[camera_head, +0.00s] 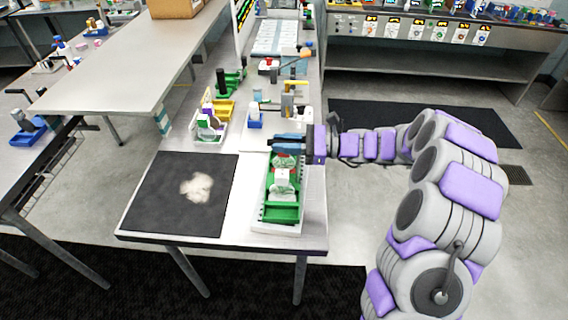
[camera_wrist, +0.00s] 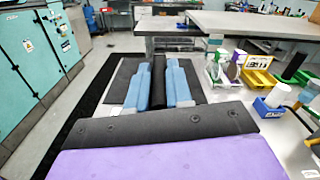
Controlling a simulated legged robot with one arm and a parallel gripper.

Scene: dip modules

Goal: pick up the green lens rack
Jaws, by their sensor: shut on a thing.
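The green lens rack (camera_head: 282,213) is a long green frame with a pale piece and a red piece in it. It is at the right side of the near table in the head view. My gripper (camera_head: 287,142) reaches in from the right over its far end, with blue fingers. In the wrist view my gripper (camera_wrist: 162,85) is shut on a black upright part between the blue fingers. My fingers and wrist hide how this part joins the rack. The green body does not show in the wrist view. I cannot tell whether the rack is clear of the table.
A black mat (camera_head: 150,200) with a pale patch lies left of the rack. A yellow bin (camera_head: 222,108), a blue bin (camera_head: 255,123) and another green holder with a black post (camera_head: 222,78) stand farther back. A pale shelf (camera_head: 125,70) is at the left.

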